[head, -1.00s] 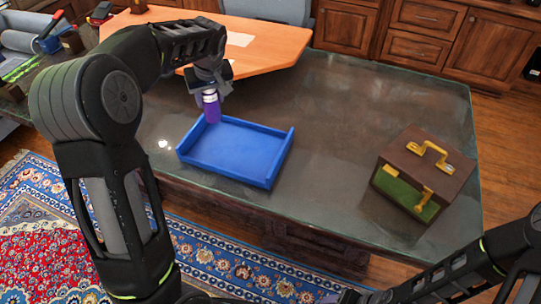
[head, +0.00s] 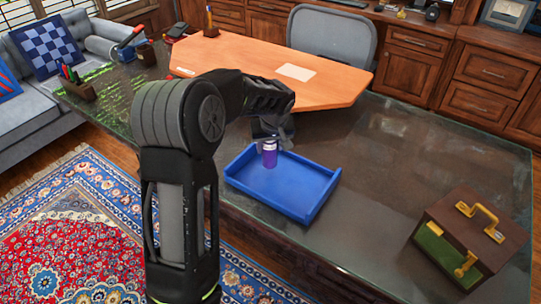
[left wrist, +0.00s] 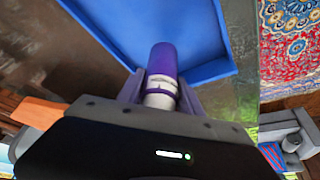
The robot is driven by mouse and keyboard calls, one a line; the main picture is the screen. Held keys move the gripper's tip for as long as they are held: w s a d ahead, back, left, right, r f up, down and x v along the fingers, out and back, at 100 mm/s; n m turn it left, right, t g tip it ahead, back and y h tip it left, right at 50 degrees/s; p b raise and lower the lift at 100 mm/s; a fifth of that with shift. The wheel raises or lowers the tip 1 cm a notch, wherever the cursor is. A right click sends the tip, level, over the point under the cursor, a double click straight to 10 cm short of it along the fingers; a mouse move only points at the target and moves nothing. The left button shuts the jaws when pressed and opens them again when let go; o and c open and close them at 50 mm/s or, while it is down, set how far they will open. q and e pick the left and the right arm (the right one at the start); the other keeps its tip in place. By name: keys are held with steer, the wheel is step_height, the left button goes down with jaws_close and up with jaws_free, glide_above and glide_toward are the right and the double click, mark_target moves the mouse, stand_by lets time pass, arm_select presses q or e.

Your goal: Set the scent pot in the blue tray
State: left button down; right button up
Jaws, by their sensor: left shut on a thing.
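The scent pot (head: 270,157) is a small purple cylinder with a pale band. My left gripper (head: 271,142) is shut on it, and it hangs over the back part of the blue tray (head: 285,192) on the dark glass-topped table. In the left wrist view the scent pot (left wrist: 163,62) sits between the fingers (left wrist: 160,92), its purple end pointing over the blue tray (left wrist: 185,20). I cannot tell whether the pot touches the tray floor. My right gripper is not in view.
A brown case (head: 468,240) with yellow handles stands right of the tray. An orange wooden desktop (head: 275,75) lies behind, with a grey chair (head: 332,45) beyond. The glass table (head: 400,160) is clear between tray and case.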

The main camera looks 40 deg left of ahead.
mark_target(269, 154)
arm_select(q)
steer(key=shift+f, duration=1.85)
steer(key=shift+f, duration=0.1)
steer(key=shift+f, duration=0.15)
steer(key=c, duration=0.8)
jaws_free()
steer(key=shift+o, duration=0.2)
steer(key=shift+r, duration=0.2)
steer(key=shift+r+p, duration=0.15)
steer(key=shift+p, duration=0.15)
steer(key=b+v, duration=0.1)
steer(key=v, duration=1.1)
steer(key=shift+s, duration=0.1)
